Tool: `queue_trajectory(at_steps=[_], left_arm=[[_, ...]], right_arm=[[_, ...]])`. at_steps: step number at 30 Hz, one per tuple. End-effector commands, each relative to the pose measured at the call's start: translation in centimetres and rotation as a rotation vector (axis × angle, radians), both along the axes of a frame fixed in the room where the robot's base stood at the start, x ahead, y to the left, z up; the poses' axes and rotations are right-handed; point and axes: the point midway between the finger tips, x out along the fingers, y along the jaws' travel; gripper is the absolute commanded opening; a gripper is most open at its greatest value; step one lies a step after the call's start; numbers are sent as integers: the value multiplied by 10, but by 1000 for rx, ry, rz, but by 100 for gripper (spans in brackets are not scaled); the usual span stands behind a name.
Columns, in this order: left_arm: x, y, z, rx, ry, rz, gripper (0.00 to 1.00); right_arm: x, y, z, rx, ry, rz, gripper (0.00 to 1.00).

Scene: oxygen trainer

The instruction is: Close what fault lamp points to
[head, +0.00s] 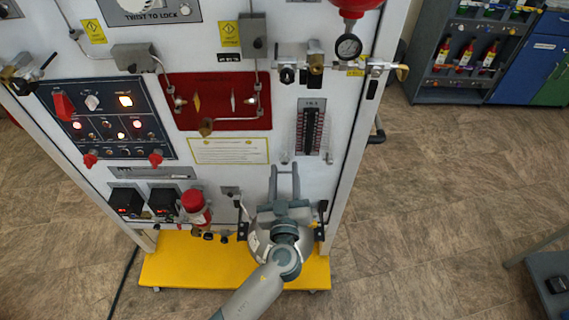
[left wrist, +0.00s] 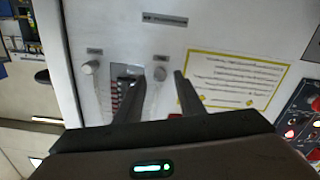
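The lamp panel (head: 104,120) is dark blue, at the left of the trainer's white front. One amber-white lamp (head: 125,100) glows brightly at its upper right; several smaller lamps glow red or white below, their labels too small to read. Two small white knobs sit below the flowmeter (head: 310,128); the left wrist view shows them as a left knob (left wrist: 90,67) and a right knob (left wrist: 160,73). My left gripper (head: 284,170) is open and empty before the lower front, below the flowmeter. Its spread fingers (left wrist: 156,92) partly cover the flowmeter in the wrist view. My right gripper is out of view.
A yellow-bordered notice (head: 229,151) is left of the flowmeter. A red-capped jar (head: 193,205) projects from the lower front. Valves and a gauge (head: 348,47) project above. The yellow base (head: 170,268) sticks out below. The floor (head: 440,210) at right is largely clear.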

Motion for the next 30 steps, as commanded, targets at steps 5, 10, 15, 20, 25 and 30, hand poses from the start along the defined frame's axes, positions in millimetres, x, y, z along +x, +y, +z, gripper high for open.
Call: queue_trajectory(at_steps=[5, 10, 15, 20, 25, 30], left_arm=[[13, 0, 1, 1, 0, 0, 35], [16, 0, 0, 0, 0, 0, 35], [15, 0, 0, 0, 0, 0, 35], [15, 0, 0, 0, 0, 0, 0], [15, 0, 0, 1, 0, 0, 0], [15, 0, -2, 14, 0, 1, 0]], right_arm=[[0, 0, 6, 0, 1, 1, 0], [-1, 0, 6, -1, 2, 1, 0], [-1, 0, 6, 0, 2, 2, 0], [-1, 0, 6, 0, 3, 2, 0], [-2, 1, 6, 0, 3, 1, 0], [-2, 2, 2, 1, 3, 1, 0]])
